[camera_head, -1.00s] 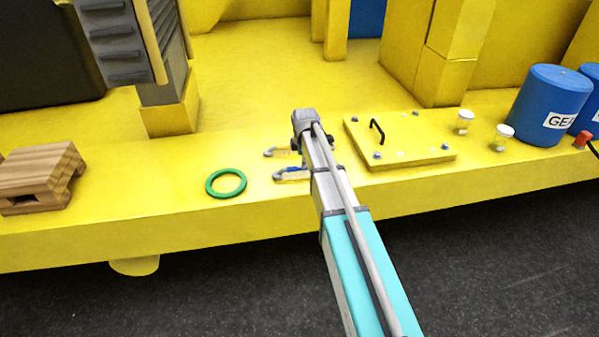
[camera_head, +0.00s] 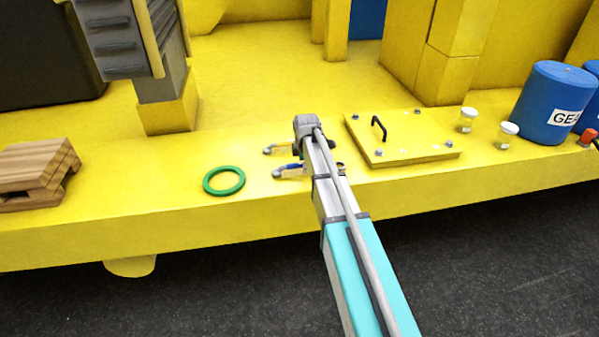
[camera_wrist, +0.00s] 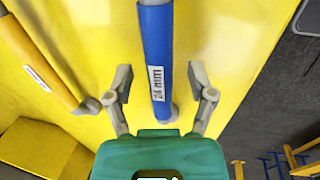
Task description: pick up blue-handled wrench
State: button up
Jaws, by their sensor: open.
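The blue-handled wrench (camera_head: 287,171) lies on the yellow deck, partly hidden by my arm in the head view. In the wrist view its blue handle (camera_wrist: 157,55), labelled "24 mm", runs down between the two fingers of my gripper (camera_wrist: 160,85). The fingers are open, one on each side of the handle, with a gap on both sides. A second wrench with a yellow handle (camera_head: 281,147) lies just behind it; its handle (camera_wrist: 45,70) shows at the left of the wrist view.
A green ring (camera_head: 224,181) lies to the left, and a wooden block stack (camera_head: 38,172) farther left. A yellow hatch plate (camera_head: 400,137) with a black handle is to the right. White-capped jars (camera_head: 468,120) and a blue drum (camera_head: 553,102) stand beyond it. The deck's front edge is close.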

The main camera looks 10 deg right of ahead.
jog(key=shift+f, duration=0.35)
dwell(0.4)
grip_shut()
